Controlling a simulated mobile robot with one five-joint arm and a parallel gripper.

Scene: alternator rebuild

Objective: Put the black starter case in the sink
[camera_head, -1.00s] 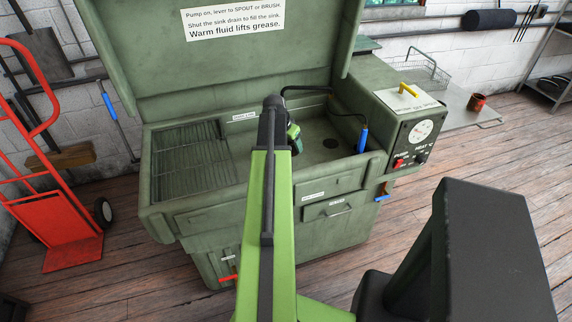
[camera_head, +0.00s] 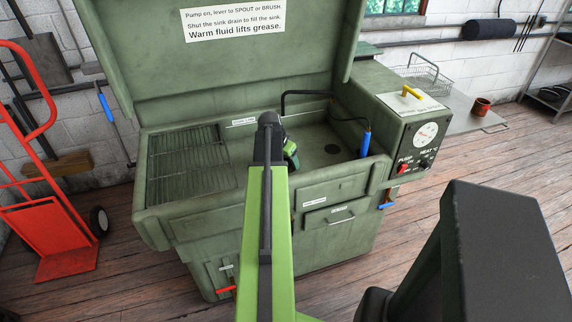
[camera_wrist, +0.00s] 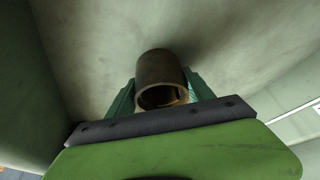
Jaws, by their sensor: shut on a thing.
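My gripper (camera_wrist: 160,96) is shut on a dark hollow cylinder, the starter case (camera_wrist: 158,68), in the wrist view. Its open end faces the camera and shows a brownish inside. The green fingers are on both sides of it. In the head view my gripper (camera_head: 291,152) is mostly hidden behind my arm, over the sink (camera_head: 352,152) of the green parts washer. The case cannot be made out there. In the wrist view the pale sink surface lies beyond the case; whether they touch I cannot tell.
A wire grid shelf (camera_head: 188,165) fills the washer's left side. A black spout (camera_head: 305,93) and a blue-handled brush (camera_head: 365,140) stand at the sink's back and right. The lid (camera_head: 230,60) is raised behind. A control box (camera_head: 422,140) is at the right.

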